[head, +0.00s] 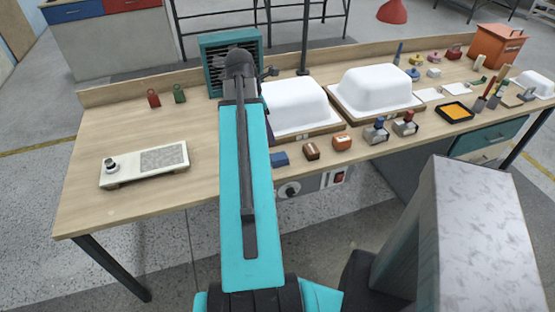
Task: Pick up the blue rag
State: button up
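A small blue block-like piece (280,159) lies at the front edge of the wooden workbench, just right of my teal arm. It is too small to tell whether it is a folded rag. A narrow dark blue strip (269,131) shows along the right side of my arm, beside the left white shell; my arm hides most of it, and I cannot tell what it is. My arm reaches up the picture over the bench to a dark joint. No gripper fingers can be made out.
Two white tub shells (297,104) (376,87) stand on wooden bases on the workbench (105,213). Brown (312,151) and orange (342,142) blocks sit right of the blue piece. A white device (145,165) lies left. A teal heater-like box (218,50) stands behind. The bench's left front is clear.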

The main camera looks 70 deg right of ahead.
jog(key=p, duration=0.1)
send_over(279, 156)
jog(key=w+a, duration=0.2)
jog(key=shift+w+a+f+x, duration=0.15)
jog(key=shift+w+x, duration=0.1)
jog(key=shift+x, duration=1.05)
jog(key=shift+w+a+x, duration=0.15)
jog(key=shift+w+x, duration=0.15)
jog(key=shift+x, duration=1)
jog(key=shift+w+a+f+x, duration=0.15)
jog(key=shift+w+x, duration=0.1)
jog(key=shift+x, duration=1.05)
jog(key=shift+s, duration=0.1)
jog(key=shift+p+x, duration=0.8)
jog(key=shift+x, duration=1.75)
jog(key=shift+s+d, duration=0.15)
jog(key=shift+c, duration=0.2)
jog(key=c, duration=1.1)
